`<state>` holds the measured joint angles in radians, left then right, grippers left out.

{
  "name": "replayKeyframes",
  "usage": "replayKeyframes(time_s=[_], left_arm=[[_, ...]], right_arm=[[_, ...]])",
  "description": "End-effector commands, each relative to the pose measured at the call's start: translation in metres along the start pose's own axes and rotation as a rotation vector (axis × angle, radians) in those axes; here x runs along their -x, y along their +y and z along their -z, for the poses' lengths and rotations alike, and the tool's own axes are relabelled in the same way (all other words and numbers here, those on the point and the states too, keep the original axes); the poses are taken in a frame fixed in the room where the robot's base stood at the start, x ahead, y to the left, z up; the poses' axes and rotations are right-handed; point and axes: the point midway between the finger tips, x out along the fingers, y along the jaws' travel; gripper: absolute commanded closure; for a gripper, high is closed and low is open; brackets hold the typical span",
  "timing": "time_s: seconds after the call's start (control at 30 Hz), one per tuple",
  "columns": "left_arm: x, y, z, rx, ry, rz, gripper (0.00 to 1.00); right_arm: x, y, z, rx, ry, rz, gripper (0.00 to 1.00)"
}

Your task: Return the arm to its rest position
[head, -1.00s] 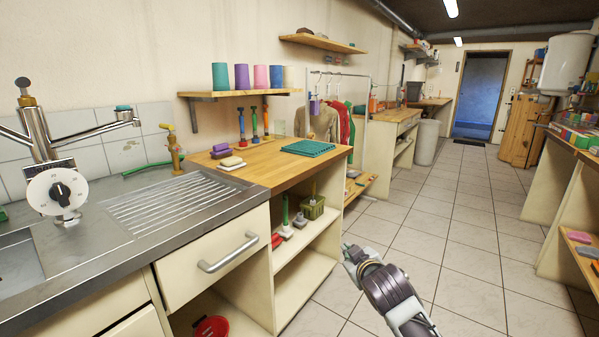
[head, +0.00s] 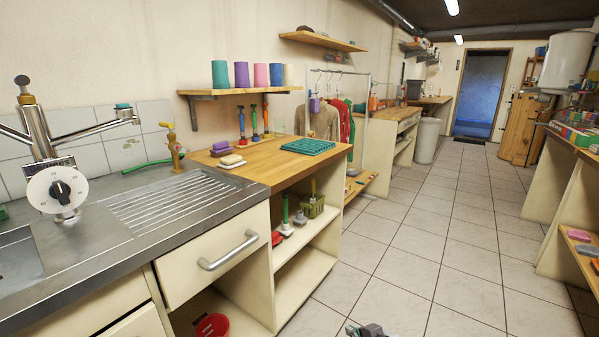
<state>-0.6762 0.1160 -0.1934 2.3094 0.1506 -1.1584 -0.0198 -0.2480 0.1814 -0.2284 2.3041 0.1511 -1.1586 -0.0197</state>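Only the tip of my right gripper (head: 370,330) shows at the bottom edge of the head view, right of centre, low in front of the tiled floor. The rest of that arm is below the picture. It is too cut off to tell whether its fingers are open or shut, and I see nothing held in it. It is apart from the open shelf unit (head: 306,278) on its left. My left gripper and arm are not in view.
A steel sink counter (head: 190,208) with a drawer is at left, joined to a wooden worktop (head: 262,165) bearing a green mat (head: 307,146) and sponges. A shelving bench (head: 553,205) stands at right. The tiled floor (head: 440,235) between is clear.

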Motion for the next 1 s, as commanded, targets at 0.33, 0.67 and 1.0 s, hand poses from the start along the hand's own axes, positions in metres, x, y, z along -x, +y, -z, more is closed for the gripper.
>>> replayKeyframes(time_s=[0.33,0.67,1.0], left_arm=[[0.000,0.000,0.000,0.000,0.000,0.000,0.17],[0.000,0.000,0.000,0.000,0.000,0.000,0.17],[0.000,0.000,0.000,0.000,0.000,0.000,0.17]], right_arm=[[0.001,-0.014,-0.095,-0.094,-0.155,0.024,1.00],[0.012,-0.038,-0.172,-0.152,-0.286,0.054,1.00],[0.023,-0.052,-0.217,-0.177,-0.367,0.070,1.00]])
